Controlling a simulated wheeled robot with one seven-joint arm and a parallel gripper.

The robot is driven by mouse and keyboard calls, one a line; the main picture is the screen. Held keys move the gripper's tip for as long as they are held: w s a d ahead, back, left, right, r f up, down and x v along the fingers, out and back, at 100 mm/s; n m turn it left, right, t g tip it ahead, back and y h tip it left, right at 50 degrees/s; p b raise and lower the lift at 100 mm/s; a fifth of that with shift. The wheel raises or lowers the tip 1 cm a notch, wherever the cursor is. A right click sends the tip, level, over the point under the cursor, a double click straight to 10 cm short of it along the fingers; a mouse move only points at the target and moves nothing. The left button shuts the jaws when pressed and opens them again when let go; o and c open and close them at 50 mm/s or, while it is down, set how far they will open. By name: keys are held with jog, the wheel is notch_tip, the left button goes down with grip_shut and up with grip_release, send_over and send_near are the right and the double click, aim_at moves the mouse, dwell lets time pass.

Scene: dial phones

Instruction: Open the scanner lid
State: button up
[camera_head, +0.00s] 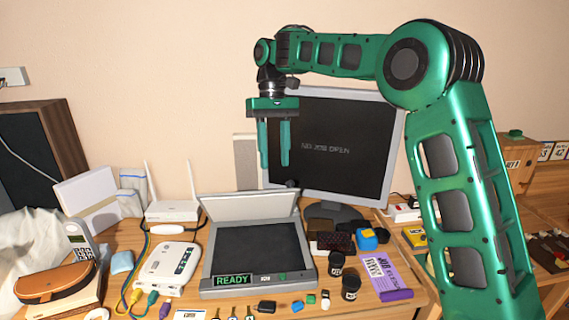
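The scanner (257,247) stands in the middle of the desk, a grey flatbed with a dark glass top and a green "READY" display on its front edge. Its pale scanner lid (245,207) stands raised and tilted back along the rear edge, with the glass uncovered. My gripper (275,164) hangs in the air above and behind the lid, fingers pointing down. The two green fingers are apart with nothing between them. The gripper appears clear of the lid, though the exact depth is hard to tell.
A monitor (338,150) stands behind the scanner. A white router (172,211) and a white box with cables (167,263) are to its left. Small items crowd the front edge.

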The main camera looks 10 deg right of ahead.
jog(key=s+a+r, duration=0.3)
jog(key=a, duration=0.2)
jog(key=shift+s+r, duration=0.3)
jog(key=shift+s, duration=0.05)
